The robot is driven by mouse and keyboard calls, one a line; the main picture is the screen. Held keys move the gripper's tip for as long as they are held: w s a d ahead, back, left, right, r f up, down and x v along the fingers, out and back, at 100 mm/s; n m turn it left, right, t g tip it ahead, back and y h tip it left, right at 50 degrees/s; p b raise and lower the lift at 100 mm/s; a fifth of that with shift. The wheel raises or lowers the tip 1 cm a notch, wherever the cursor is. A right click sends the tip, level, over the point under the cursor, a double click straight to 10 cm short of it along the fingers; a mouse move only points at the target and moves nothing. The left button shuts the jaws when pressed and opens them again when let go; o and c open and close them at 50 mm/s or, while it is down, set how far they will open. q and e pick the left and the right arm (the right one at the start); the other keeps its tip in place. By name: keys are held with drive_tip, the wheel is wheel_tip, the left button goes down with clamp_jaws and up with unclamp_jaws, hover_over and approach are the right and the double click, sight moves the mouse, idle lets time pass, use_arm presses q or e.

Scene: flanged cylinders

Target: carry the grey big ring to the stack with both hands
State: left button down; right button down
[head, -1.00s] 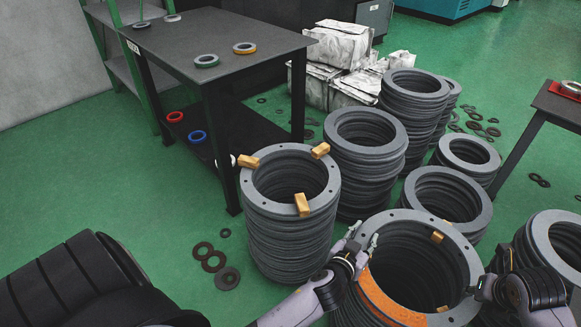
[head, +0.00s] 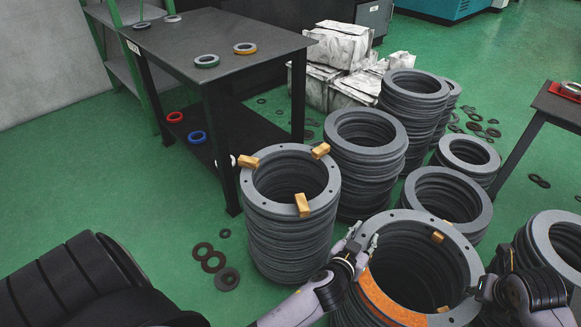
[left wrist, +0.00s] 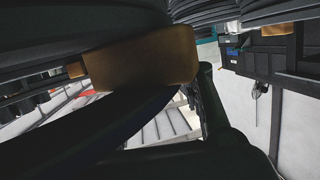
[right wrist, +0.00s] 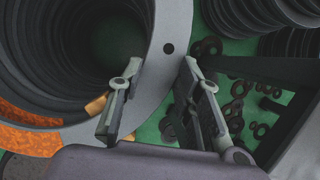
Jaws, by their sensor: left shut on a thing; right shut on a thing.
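The grey big ring (head: 455,243) lies flat at the top of the front stack, with bolt holes and an orange patch (head: 392,300) on its near-left part. My left gripper (head: 366,241) is shut on its left rim. My right gripper (head: 484,288) is shut on its right rim; in the right wrist view the fingers (right wrist: 160,75) straddle the rim. Wooden blocks (head: 437,238) show inside the ring's opening. Whether the ring touches what is below, I cannot tell. Another stack (head: 290,235) to the left carries three wooden blocks (head: 303,205) on its top ring.
Several more ring stacks (head: 365,165) stand behind and right. A dark table (head: 215,40) with small rings stands at the back left, another table (head: 560,105) at the right. Small dark rings (head: 213,262) lie on the floor. A wooden block (left wrist: 145,58) fills the left wrist view closely.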

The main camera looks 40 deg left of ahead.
use_arm(q)
drive_tip(key=shift+d+r, duration=0.2)
drive_tip(key=shift+d, duration=0.3)
use_arm(e)
drive_tip(key=shift+a+r, duration=0.1)
drive_tip(key=shift+a, duration=0.3)
use_arm(q)
drive_tip(key=c, duration=1.5)
unclamp_jaws()
drive_tip(key=o, duration=0.5)
drive_tip(key=shift+a+f, duration=0.1)
use_arm(e)
drive_tip(key=shift+d, duration=0.1)
use_arm(q)
drive_tip(key=shift+a, duration=0.1)
use_arm(e)
drive_tip(key=shift+s, duration=0.1)
